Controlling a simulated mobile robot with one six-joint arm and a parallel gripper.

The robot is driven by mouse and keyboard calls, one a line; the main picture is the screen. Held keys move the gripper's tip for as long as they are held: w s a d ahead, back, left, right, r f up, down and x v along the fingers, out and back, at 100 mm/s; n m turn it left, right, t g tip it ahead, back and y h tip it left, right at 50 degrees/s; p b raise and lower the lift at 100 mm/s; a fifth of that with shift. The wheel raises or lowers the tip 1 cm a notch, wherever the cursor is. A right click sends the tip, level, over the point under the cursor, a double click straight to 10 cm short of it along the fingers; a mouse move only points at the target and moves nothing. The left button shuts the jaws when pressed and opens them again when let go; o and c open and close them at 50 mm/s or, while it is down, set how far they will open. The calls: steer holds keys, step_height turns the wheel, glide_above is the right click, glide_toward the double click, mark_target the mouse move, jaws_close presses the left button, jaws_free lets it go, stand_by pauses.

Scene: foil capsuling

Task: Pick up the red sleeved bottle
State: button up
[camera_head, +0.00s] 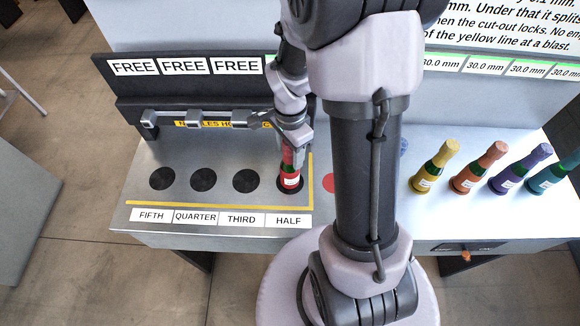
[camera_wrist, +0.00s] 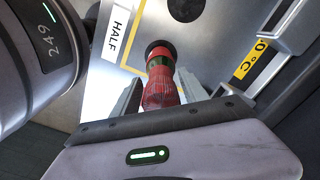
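The red sleeved bottle (camera_head: 289,178) stands upright on the pad above the HALF label, at the right end of the metal station. Its red neck sleeve points up toward my gripper (camera_head: 293,145), which is over the top of the bottle. In the wrist view the bottle (camera_wrist: 161,80) shows a red sleeve, a green band and a red label, with its base on the dark pad. The fingers of my gripper (camera_wrist: 160,92) lie close on both sides of the sleeve. Whether they touch it is not clear.
Pads FIFTH (camera_head: 162,179), QUARTER (camera_head: 203,180) and THIRD (camera_head: 245,180) are empty. A nozzle rail (camera_head: 190,118) runs behind them, close to my gripper. Several bottles, including a yellow-topped one (camera_head: 435,166), stand on the white table at right. My arm hides the middle.

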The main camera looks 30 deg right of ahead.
steer(key=shift+w, duration=0.1)
jaws_close()
stand_by(1.1)
